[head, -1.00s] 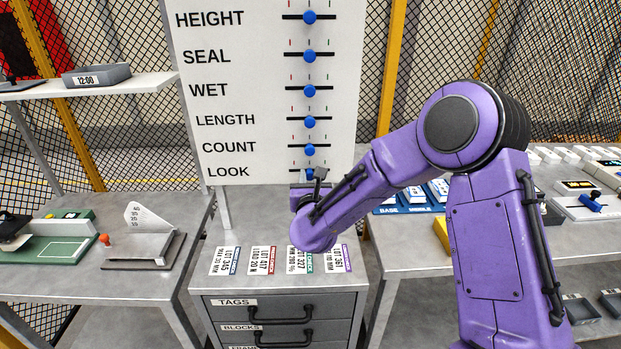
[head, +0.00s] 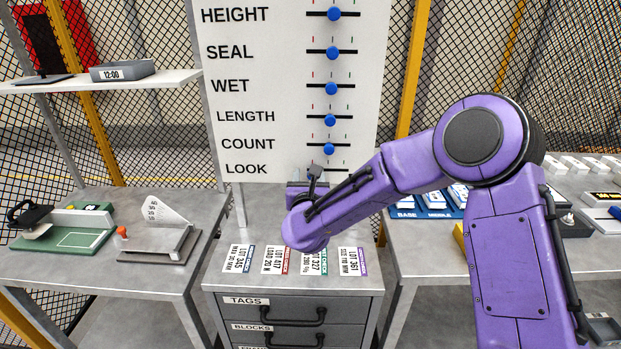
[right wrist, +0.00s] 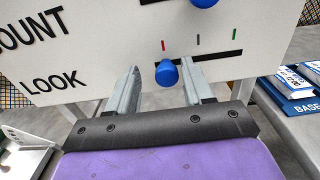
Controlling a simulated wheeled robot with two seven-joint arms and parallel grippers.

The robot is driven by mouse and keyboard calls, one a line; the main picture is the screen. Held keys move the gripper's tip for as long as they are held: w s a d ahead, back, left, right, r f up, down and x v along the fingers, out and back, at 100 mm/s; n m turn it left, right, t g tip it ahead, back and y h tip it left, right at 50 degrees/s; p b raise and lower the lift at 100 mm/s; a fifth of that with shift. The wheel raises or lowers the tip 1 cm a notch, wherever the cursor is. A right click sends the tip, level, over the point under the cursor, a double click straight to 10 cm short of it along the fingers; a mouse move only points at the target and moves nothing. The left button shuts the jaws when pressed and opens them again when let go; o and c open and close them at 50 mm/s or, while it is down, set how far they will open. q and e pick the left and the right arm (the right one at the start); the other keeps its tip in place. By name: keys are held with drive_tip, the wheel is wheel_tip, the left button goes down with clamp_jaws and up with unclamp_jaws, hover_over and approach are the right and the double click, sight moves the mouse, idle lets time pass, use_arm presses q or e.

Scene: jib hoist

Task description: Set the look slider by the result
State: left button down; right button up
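The white board (head: 235,95) carries a row of labelled sliders, with LOOK (head: 246,169) at the bottom. In the right wrist view the blue LOOK knob (right wrist: 167,74) sits at the left end of its slot (right wrist: 212,66), below the red mark (right wrist: 163,45). A grey mark and a green mark are further right. My right gripper (right wrist: 161,67) is open, with one finger on each side of the knob; the right finger looks close to it. In the head view my right gripper (head: 316,173) hides the knob. My left gripper is not in view.
The COUNT knob (head: 329,149) is just above. Several lot cards (head: 238,259) lie on the drawer cabinet (head: 215,288) below. A green fixture (head: 75,235) and a stand with a printed sheet (head: 160,245) are on the left table. Blue trays (head: 440,202) are on the right.

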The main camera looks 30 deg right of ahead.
drive_tip(key=shift+d, duration=0.1)
drive_tip(key=shift+s+f, duration=0.1)
drive_tip(key=shift+s, duration=0.2)
drive_tip(key=b+v, duration=0.3)
drive_tip(key=v, duration=0.7)
drive_tip(key=shift+a, duration=0.25)
